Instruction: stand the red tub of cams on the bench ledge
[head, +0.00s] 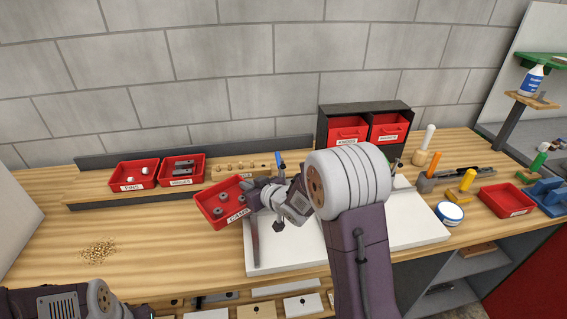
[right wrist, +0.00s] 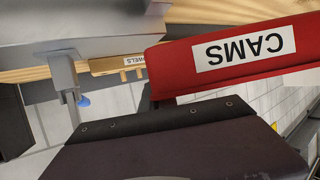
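The red tub of cams (head: 210,211) holds several grey cams and carries a white CAMS label. It is in the air, a little tilted, in front of the bench ledge (head: 92,197) and at the left edge of the white board. My right gripper (head: 252,197) is at the tub's right side and looks shut on its wall; the fingertips are partly hidden. In the right wrist view the tub (right wrist: 215,80) shows its label upside down. On the ledge stand a red pins tub (head: 127,184), a red angles tub (head: 182,178) and a wooden dowels block (head: 243,168). My left gripper is out of the picture.
A white board (head: 285,258) lies on the bench. A dark rack (head: 365,110) with red bins stands at the back. Brass bits (head: 98,250) lie at the left. A red tray (head: 507,200) and a round white tin (head: 449,213) are at the right.

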